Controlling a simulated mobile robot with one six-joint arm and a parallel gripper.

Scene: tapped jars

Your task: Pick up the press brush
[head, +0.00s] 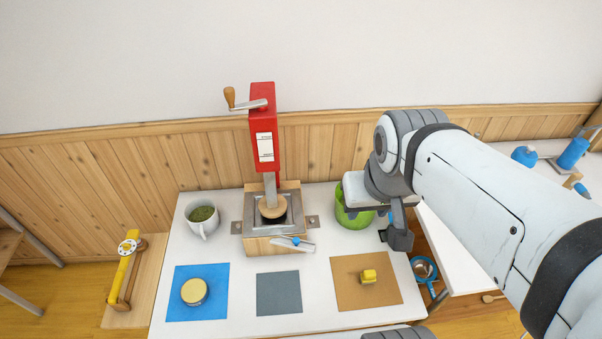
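No press brush can be made out with certainty. A small pale tool with a blue part (291,243) lies at the front edge of the press; I cannot tell whether it is a brush. The red press (262,140) with a crank stands at the back of the white table, over a wooden block with a metal top. My gripper (397,238) hangs at the table's right side, beside the green container (352,213), which my arm partly hides. Its dark fingers overlap in this view, so I cannot tell whether it is open or holds anything.
A white mug (203,219) with green contents stands left of the press. In front lie a blue mat (215,310) with a yellow-lidded jar (194,291), a bare grey mat (279,293), and a brown mat (345,295) with a yellow block (368,276). A blue-rimmed cup (424,268) is lower right.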

